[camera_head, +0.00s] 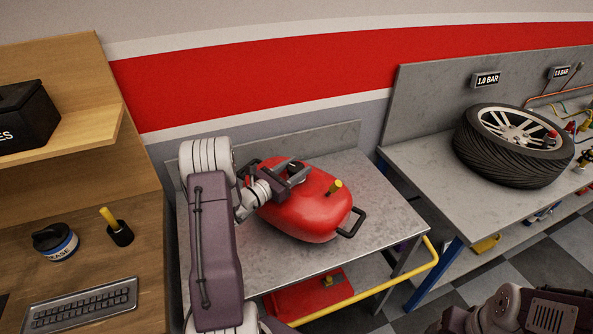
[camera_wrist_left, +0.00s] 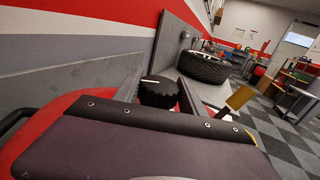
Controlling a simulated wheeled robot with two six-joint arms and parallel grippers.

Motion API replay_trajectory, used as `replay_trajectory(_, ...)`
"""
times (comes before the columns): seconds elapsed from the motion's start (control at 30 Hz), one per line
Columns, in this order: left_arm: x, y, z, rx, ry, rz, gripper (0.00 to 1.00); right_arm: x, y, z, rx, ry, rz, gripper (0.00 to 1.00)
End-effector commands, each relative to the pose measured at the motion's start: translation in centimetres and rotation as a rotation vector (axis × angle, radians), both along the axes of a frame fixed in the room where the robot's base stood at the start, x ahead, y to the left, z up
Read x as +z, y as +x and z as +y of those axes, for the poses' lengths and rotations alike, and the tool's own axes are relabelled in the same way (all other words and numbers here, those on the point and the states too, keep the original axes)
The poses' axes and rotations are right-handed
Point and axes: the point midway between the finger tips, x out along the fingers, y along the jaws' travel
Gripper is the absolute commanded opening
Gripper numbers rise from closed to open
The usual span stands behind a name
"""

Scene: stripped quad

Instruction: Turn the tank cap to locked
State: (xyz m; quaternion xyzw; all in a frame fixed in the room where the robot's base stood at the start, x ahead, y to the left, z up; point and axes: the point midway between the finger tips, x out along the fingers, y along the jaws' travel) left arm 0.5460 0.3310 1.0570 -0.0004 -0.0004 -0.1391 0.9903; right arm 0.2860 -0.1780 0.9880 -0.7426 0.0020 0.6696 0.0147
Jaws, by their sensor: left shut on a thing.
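The red tank (camera_head: 312,218) lies on a grey metal cart, with a yellow fitting (camera_head: 335,187) on top and a black handle (camera_head: 352,224) at its right end. My left gripper (camera_head: 290,172) reaches over the tank's far left part and mostly hides the cap in the head view. In the left wrist view, the black ribbed tank cap (camera_wrist_left: 158,93) stands between the two fingers, with a short pale line on its top. My left gripper is shut on the cap. Whether the pale line meets a locked mark cannot be told.
The cart top (camera_head: 385,200) is clear around the tank, with a yellow rail (camera_head: 375,290) along its front right edge. A tire (camera_head: 485,165) lies on the bench at right. A wooden desk at left holds a keyboard (camera_head: 80,303) and a grease tin (camera_head: 60,245).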

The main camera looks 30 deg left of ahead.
Motion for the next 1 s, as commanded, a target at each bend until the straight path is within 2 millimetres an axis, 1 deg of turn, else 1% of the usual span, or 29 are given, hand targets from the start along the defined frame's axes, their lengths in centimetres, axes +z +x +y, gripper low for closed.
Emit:
replay_trajectory(0.17, 0.0, 0.0, 0.0, 0.001, 0.001, 0.001, 0.08, 0.1, 0.0, 0.0, 0.000, 0.000, 0.000, 0.70)
replay_trajectory(0.2, 0.1, 0.0, 0.0, 0.001, 0.001, 0.001, 0.54, 0.1, 0.0, 0.0, 0.000, 0.000, 0.000, 0.70)
replay_trajectory(0.27, 0.0, 0.0, 0.0, 0.001, 0.001, 0.001, 0.70, 0.1, 0.0, 0.0, 0.000, 0.000, 0.000, 0.70)
replay_trajectory(0.53, 0.0, 0.0, 0.0, 0.001, 0.000, 0.001, 0.70, 0.1, 0.0, 0.0, 0.000, 0.000, 0.000, 0.70)
replay_trajectory(0.63, -0.1, -0.6, 0.2, 0.004, 0.000, 0.001, 0.70, -0.2, 0.0, 0.0, 0.000, 0.000, 0.000, 0.70)
replay_trajectory(0.67, -0.1, -1.0, 0.4, 0.003, 0.000, 0.001, 0.70, -0.4, 0.0, 0.0, 0.000, 0.000, 0.000, 0.70)
replay_trajectory(0.9, -0.2, -6.2, 1.9, 0.008, 0.000, 0.001, 0.70, -1.6, 0.0, 0.0, 0.000, 0.000, 0.000, 0.70)
replay_trajectory(1.0, -0.1, -7.7, 2.3, 0.005, 0.001, 0.000, 0.70, -1.9, 0.0, 0.0, 0.000, 0.000, 0.000, 0.70)
